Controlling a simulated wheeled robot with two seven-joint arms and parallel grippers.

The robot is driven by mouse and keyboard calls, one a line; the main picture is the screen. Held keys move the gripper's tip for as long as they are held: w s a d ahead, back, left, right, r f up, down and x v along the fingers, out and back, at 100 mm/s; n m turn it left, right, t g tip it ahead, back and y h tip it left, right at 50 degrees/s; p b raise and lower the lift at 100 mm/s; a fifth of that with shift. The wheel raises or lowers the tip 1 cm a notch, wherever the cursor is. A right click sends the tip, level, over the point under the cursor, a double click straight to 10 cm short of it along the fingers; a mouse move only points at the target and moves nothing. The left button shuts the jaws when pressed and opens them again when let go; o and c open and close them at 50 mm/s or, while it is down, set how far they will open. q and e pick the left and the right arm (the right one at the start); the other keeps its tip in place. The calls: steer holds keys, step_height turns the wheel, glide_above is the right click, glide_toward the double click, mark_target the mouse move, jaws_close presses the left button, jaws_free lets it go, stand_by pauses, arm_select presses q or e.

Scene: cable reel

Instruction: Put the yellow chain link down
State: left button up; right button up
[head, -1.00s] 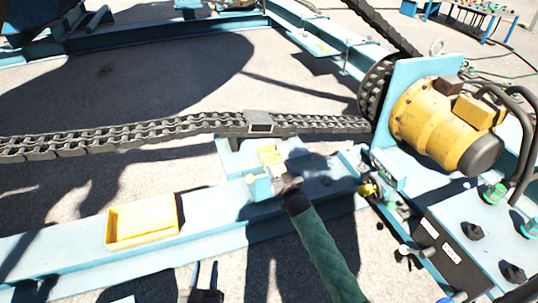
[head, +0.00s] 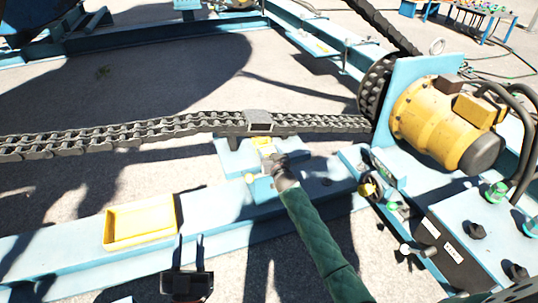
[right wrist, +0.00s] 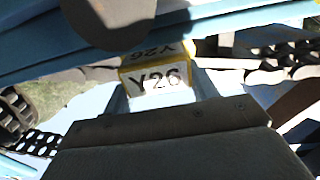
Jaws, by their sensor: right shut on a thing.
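A yellow piece marked Y26, which looks like the yellow chain link (right wrist: 157,78), shows in the right wrist view, close in front of my right gripper. In the head view, a yellow patch (head: 262,141) shows over the blue bracket, just below the chain. My right gripper (head: 272,162) is at that bracket, shut on the yellow chain link; its fingertips are mostly hidden. I cannot tell whether the link touches the bracket. My left gripper (head: 189,250) is open and empty, low in the picture, its two fingers apart and pointing up.
A yellow tray (head: 140,240) sits on the blue beam at left. The dark chain (head: 110,136) runs across to the sprocket (head: 373,95), with a grey block (head: 259,121) on it above the bracket. The yellow motor (head: 440,120) stands at right.

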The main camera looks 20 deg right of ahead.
arm_select(q)
steer(key=shift+s+a+r, duration=0.1)
steer(key=shift+s+r, duration=0.15)
steer(key=shift+r, duration=0.6)
arm_select(e)
steer(key=shift+s+f, duration=0.1)
steer(key=shift+f, duration=0.15)
arm_select(q)
steer(key=shift+r, duration=0.1)
steer(key=shift+s+r+t, duration=0.15)
steer(key=shift+r+t, duration=0.15)
arm_select(e)
steer(key=o, duration=1.3)
steer(key=shift+f, duration=0.1)
arm_select(q)
steer(key=shift+f, duration=0.1)
